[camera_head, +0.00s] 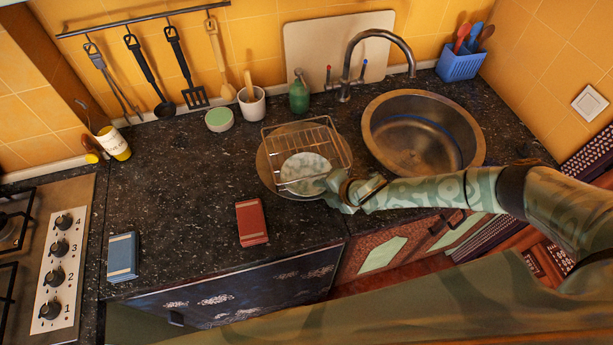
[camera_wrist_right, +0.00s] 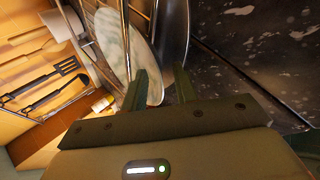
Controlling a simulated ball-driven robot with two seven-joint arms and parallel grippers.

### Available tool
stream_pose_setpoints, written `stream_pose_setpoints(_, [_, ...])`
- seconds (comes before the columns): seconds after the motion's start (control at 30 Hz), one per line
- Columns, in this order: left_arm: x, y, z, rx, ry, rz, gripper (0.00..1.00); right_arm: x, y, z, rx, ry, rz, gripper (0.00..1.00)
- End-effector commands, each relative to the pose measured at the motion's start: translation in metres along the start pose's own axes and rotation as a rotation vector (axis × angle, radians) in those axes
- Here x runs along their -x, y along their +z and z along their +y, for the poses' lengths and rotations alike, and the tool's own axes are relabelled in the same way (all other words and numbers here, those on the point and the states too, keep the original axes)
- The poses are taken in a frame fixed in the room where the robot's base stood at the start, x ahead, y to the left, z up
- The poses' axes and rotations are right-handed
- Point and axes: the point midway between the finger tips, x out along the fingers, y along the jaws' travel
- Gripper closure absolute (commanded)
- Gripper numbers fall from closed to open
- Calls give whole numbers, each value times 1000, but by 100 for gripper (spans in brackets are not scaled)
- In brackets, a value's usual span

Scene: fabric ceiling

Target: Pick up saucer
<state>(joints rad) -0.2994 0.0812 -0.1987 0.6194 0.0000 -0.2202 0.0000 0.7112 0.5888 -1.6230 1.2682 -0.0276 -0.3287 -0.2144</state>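The saucer (camera_head: 305,168) is a pale green-white, marbled plate in the wire dish rack, right of the counter's middle. In the right wrist view the saucer (camera_wrist_right: 112,40) stands tilted by the rack's wires. My right gripper (camera_head: 324,184) is at the saucer's lower right edge in the head view. In the wrist view its two fingers (camera_wrist_right: 161,78) are apart, and the saucer's rim shows behind and beside the left finger. I cannot tell whether they touch it. My left gripper is not in view.
The wire rack (camera_head: 328,133) sits on a round brown tray (camera_head: 266,168) close around the saucer. A metal sink (camera_head: 422,165) is to the right, a green soap bottle (camera_head: 299,97) behind. A red box (camera_head: 251,222) and a blue box (camera_head: 122,257) lie front left. The counter's left middle is clear.

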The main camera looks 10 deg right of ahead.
Motion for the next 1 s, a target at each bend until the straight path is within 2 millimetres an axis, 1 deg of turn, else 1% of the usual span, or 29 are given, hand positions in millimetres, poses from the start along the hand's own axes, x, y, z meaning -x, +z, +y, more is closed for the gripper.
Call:
stream_pose_setpoints(0.1, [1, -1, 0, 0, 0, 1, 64, 1, 0, 0, 0, 0, 0, 71])
stream_pose_setpoints(0.13, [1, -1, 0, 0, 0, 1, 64, 1, 0, 0, 0, 0, 0, 77])
stream_pose_setpoints(0.17, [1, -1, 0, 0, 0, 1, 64, 1, 0, 0, 0, 0, 0, 85])
stream_pose_setpoints(0.2, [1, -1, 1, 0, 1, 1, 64, 1, 0, 0, 0, 0, 0, 96])
stream_pose_setpoints(0.23, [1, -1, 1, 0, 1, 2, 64, 1, 0, 0, 0, 0, 0, 100])
stream_pose_setpoints(0.67, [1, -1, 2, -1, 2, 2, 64, 1, 1, 0, 0, 0, -1, 100])
stream_pose_setpoints(1.0, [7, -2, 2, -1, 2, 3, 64, 7, 8, -1, -3, 0, -4, 100])
